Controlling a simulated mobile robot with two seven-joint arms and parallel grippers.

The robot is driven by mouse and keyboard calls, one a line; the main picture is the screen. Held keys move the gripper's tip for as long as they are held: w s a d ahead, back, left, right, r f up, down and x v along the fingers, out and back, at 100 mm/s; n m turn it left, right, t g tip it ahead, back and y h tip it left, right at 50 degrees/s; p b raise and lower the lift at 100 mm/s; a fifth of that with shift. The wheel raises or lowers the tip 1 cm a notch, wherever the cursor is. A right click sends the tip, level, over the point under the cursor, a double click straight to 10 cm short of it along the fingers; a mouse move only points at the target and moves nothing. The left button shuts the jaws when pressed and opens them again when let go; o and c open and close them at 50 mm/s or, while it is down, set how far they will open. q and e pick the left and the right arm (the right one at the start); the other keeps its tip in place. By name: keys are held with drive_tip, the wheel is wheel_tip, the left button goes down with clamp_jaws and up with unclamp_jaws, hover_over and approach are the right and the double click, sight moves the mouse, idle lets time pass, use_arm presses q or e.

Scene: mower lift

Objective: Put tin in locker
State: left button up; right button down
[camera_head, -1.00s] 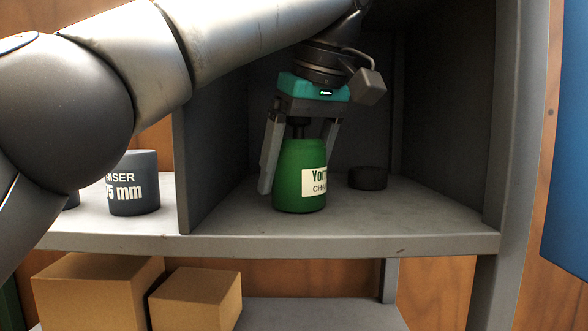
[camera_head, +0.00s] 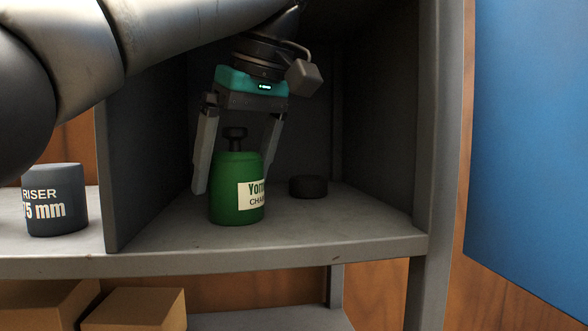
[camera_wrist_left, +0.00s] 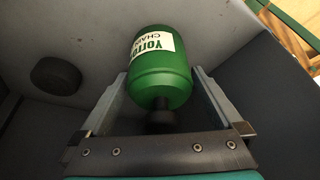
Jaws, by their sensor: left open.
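The green tin (camera_head: 236,193), with a white label and a dark cap, stands upright on the floor of the grey locker compartment (camera_head: 330,232). It also shows in the left wrist view (camera_wrist_left: 160,77), between the fingers. My left gripper (camera_head: 233,183) is above the tin and points down, with a finger on either side of it. Its jaws are open, and in the left wrist view gaps show beside the tin's neck. My right gripper is in neither view.
A small black round puck (camera_head: 308,186) sits behind and right of the tin. A dark riser block (camera_head: 55,200) stands left of the compartment's divider (camera_head: 140,165). Cardboard boxes (camera_head: 135,310) lie below the shelf. A blue panel (camera_head: 530,150) is at the right.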

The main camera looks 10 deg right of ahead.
use_arm(q)
drive_tip(key=s+d, duration=0.2)
drive_tip(key=s, duration=0.1)
drive_tip(key=s+d, duration=0.2)
drive_tip(key=s, duration=0.1)
drive_tip(key=s+d+r+b, duration=0.1)
drive_tip(key=s+d, duration=0.1)
drive_tip(key=s, duration=0.1)
drive_tip(key=shift+d, duration=0.3)
drive_tip(key=shift+s+d, duration=0.35)
drive_tip(key=shift+s, duration=0.2)
